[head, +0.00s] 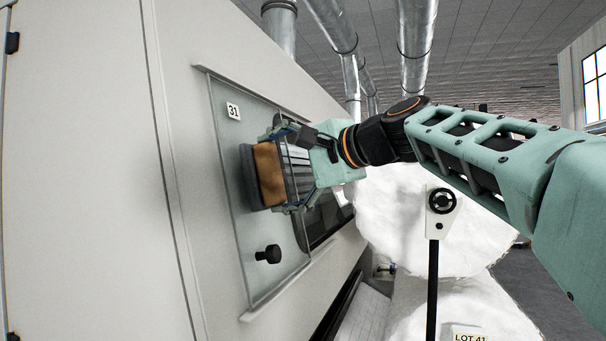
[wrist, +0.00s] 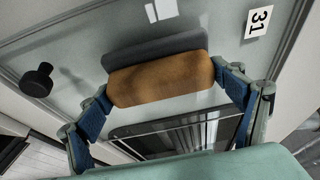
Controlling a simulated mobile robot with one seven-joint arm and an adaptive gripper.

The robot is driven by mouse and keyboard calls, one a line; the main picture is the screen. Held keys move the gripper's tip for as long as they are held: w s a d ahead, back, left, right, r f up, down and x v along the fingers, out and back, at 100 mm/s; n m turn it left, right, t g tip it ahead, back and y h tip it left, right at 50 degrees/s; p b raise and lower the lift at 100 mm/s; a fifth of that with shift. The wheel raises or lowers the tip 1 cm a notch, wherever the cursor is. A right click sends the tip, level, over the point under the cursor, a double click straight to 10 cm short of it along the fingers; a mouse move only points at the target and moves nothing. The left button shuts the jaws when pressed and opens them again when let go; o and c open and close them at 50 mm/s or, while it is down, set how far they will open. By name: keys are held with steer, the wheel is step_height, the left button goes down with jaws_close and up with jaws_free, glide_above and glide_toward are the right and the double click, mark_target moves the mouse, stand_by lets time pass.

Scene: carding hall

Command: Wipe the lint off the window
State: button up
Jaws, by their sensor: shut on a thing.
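The window (head: 228,150) is a tilted-looking pale glass pane with a white 31 label and a black knob (head: 268,254), set in the cream machine face. My gripper (head: 283,168) is shut on a brown block with a dark grey pad (head: 249,177), gripping it by its two ends. The pad faces the glass and looks against it or very close; I cannot tell which. In the wrist view the block (wrist: 160,79) lies between my blue-padded fingers, with the glass (wrist: 85,60) behind it. I cannot make out lint clearly; pale streaks near the top may be reflections.
A dark slatted opening (wrist: 180,135) shows beside the pane. Metal rails edge the glass. White fibre heaps (head: 400,220) stand right of the machine, with a black post (head: 433,285) in front. Steel ducts (head: 418,40) rise above.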

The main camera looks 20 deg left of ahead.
steer(key=shift+w+d+r+p, duration=0.1)
steer(key=shift+w+d+p, duration=0.1)
steer(key=shift+w+p, duration=1.95)
steer(key=shift+w+d+r+p, duration=0.15)
steer(key=shift+w+p, duration=0.55)
steer(key=shift+w, duration=2.7)
steer(key=shift+w+d+f+p, duration=0.1)
steer(key=shift+w+d+p, duration=0.1)
steer(key=shift+w+p, duration=1.95)
steer(key=shift+w+r+b, duration=0.1)
steer(key=shift+w+b, duration=0.55)
steer(key=shift+b, duration=0.05)
steer(key=d+r, duration=0.1)
steer(key=d, duration=0.5)
steer(key=shift+s+r, duration=0.15)
steer(key=shift+s, duration=0.05)
steer(key=shift+a, duration=0.1)
steer(key=d, duration=0.3)
steer(key=shift+s+r, duration=0.15)
steer(key=shift+r, duration=0.2)
